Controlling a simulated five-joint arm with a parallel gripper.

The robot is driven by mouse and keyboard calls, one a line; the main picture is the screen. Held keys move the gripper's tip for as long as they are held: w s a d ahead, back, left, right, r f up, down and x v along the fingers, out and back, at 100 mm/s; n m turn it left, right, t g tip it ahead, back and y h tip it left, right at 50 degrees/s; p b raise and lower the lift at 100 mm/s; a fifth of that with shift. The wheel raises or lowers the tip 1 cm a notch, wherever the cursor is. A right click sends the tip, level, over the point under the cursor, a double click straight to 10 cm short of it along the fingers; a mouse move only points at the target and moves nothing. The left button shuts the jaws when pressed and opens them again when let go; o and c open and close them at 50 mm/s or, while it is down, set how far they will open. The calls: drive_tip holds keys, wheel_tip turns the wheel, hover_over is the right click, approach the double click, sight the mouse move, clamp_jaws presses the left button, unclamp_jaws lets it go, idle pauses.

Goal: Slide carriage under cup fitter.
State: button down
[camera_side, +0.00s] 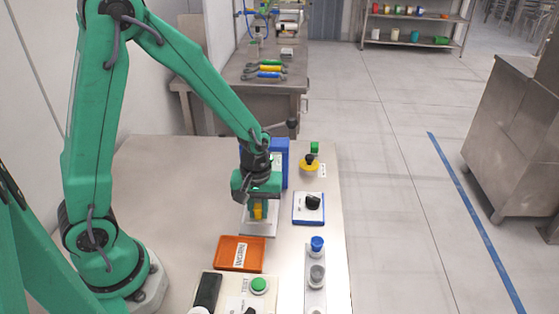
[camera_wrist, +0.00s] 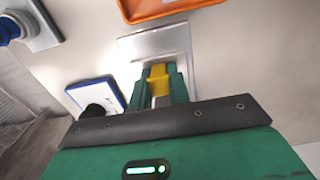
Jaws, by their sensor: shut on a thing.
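My gripper (camera_side: 258,207) points down near the middle of the bench, shut on a yellow piece. The yellow piece (camera_side: 257,211) stands over a pale grey metal plate (camera_side: 258,230); I take it for the carriage's grip, but its base is hidden. In the wrist view, the yellow piece (camera_wrist: 158,79) sits between the two green fingers, with the plate (camera_wrist: 160,42) beyond them. A blue upright block (camera_side: 281,152) stands just behind my gripper, partly hidden by my arm. I cannot tell which part is the cup fitter.
An orange tray (camera_side: 228,252) lies in front of the plate. A blue-edged white base with a black knob (camera_side: 313,202) is to the right.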

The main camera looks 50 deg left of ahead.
drive_tip(key=w+a, duration=0.5)
drive_tip(key=shift+w+a, duration=0.35)
drive_tip(key=shift+w, duration=0.05)
drive_tip(key=c, duration=1.3)
unclamp_jaws()
drive_tip(key=shift+s, duration=0.1)
drive_tip(key=shift+r, duration=0.2)
drive_tip(key=shift+r, duration=3.75)
drive_tip(key=shift+r, duration=0.1)
